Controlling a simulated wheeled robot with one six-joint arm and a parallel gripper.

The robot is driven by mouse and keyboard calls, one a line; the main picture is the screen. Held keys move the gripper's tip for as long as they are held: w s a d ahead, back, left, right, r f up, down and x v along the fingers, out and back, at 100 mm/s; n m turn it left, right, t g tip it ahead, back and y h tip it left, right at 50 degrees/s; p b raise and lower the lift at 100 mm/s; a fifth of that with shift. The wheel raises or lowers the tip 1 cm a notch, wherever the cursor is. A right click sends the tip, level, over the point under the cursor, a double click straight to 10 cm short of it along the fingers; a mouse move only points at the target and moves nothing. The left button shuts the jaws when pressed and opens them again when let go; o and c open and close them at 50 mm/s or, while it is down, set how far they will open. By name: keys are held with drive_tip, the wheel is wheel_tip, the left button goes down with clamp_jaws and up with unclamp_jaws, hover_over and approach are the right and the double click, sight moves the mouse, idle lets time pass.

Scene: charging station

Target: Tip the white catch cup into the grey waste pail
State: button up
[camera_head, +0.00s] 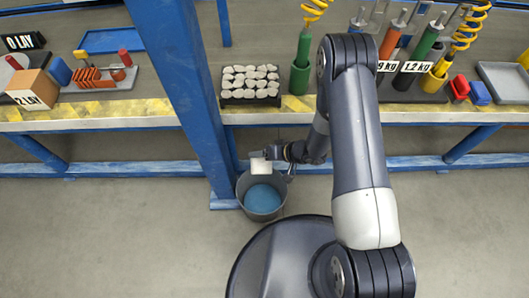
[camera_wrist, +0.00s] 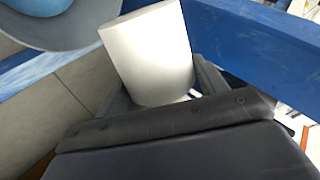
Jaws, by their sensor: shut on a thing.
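The white catch cup (camera_head: 261,166) is held in my gripper (camera_head: 272,165) over the far rim of the grey waste pail (camera_head: 245,184). In the wrist view the cup (camera_wrist: 150,55) sits between the two fingers of my gripper (camera_wrist: 158,95), which are shut on it. The cup looks tilted there, but its mouth and contents are hidden. The pail stands on the floor in front of the bench and holds something blue. Part of the pail's rim (camera_wrist: 90,40) shows at the upper left of the wrist view.
A blue post (camera_head: 185,85) rises just left of the pail, and a blue rail (camera_head: 130,169) runs low behind it. The bench edge (camera_head: 90,112) lies beyond, with a dark tray of grey lumps (camera_head: 250,84) and several coloured cylinders on top.

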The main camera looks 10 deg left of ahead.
drive_tip(key=shift+w+f+m+g+h+p, duration=0.3)
drive_tip(key=shift+w+m+g+p, duration=0.25)
drive_tip(key=shift+p, duration=0.8)
